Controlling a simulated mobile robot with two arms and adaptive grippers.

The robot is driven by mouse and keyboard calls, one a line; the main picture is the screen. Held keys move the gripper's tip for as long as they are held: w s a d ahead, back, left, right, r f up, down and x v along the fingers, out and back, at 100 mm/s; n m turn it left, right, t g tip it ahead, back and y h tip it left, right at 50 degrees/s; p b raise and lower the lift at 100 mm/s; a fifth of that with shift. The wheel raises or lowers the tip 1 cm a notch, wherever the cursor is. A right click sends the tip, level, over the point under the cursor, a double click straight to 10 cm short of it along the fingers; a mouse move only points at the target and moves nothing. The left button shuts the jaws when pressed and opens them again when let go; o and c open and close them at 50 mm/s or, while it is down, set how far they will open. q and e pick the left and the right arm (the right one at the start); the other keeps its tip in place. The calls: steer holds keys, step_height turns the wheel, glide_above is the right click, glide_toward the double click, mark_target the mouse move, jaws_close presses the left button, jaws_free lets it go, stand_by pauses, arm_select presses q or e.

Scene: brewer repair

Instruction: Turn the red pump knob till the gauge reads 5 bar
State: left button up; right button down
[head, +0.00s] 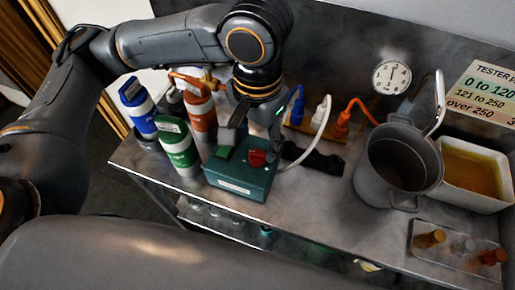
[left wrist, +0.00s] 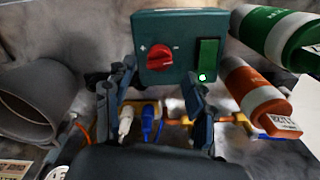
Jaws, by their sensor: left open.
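The green pump box (head: 240,183) stands near the table's front edge. Its red knob (head: 257,158) sits on the top face, beside a green switch (head: 224,153). In the left wrist view the red knob (left wrist: 159,57) has its grip ridge slightly tilted, between plus and minus marks. My left gripper (head: 251,143) is open above the box. In the left wrist view its fingers (left wrist: 158,84) are spread to either side below the knob, with nothing between them. A round white dial (head: 392,77) is on the back wall; its figures are too small to read. My right gripper is not in view.
Blue, green (head: 178,148) and orange bottles stand close left of the box. Blue, white and orange plugs (head: 343,120) with hoses are behind it. A grey pot (head: 390,165), a white tray (head: 503,200) of amber liquid and a vial rack (head: 455,245) are at right.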

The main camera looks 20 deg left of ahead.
mark_target(257, 152)
arm_select(q)
steer(key=shift+f, duration=2.05)
steer(key=c, duration=1.1)
